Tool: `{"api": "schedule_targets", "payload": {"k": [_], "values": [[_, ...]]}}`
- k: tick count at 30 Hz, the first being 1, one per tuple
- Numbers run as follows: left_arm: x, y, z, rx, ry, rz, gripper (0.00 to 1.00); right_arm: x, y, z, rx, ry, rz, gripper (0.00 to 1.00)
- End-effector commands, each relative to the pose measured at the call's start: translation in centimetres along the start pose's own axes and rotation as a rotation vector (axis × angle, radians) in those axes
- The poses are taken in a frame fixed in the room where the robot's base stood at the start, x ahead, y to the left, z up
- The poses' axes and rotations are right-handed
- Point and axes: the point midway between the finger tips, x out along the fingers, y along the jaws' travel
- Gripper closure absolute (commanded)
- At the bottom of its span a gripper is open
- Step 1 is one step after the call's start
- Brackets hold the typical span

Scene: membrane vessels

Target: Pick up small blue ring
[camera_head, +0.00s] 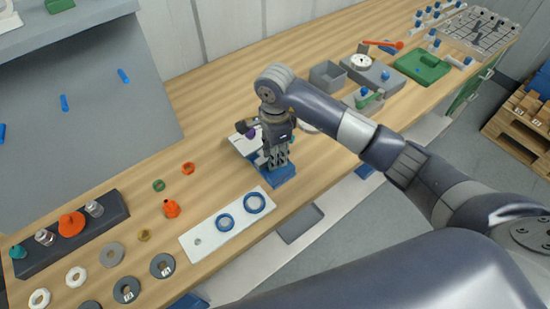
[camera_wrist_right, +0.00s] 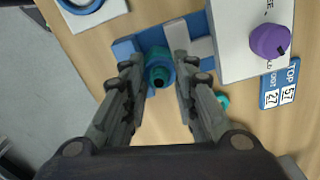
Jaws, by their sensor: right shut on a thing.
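My right gripper (camera_head: 279,167) is over a blue block (camera_head: 279,177) on the bench. In the wrist view its fingers (camera_wrist_right: 155,72) are closed in on a small blue ring (camera_wrist_right: 153,84). A teal fitting (camera_wrist_right: 159,72) shows through the ring; I cannot tell whether the ring sits around it or just above it. The left gripper is not in view.
A white device with a purple knob (camera_wrist_right: 268,40) stands close beside the gripper. Orange, green and grey parts lie to the left, near a dark rack (camera_head: 75,243).

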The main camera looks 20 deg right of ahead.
Motion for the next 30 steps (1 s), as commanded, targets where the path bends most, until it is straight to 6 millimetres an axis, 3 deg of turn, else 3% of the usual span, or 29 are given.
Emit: {"api": "schedule_targets", "payload": {"k": [11, 19, 30], "values": [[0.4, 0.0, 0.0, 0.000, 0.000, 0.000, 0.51, -0.5, -0.1, 0.0, 0.000, 0.000, -0.003, 0.83], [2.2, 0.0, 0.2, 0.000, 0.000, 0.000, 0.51, -3.4, -0.2, 0.0, -0.001, 0.001, -0.006, 0.83], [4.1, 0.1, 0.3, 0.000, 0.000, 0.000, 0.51, -3.8, 6.2, 1.8, -0.005, 0.001, -0.002, 0.83]]}}
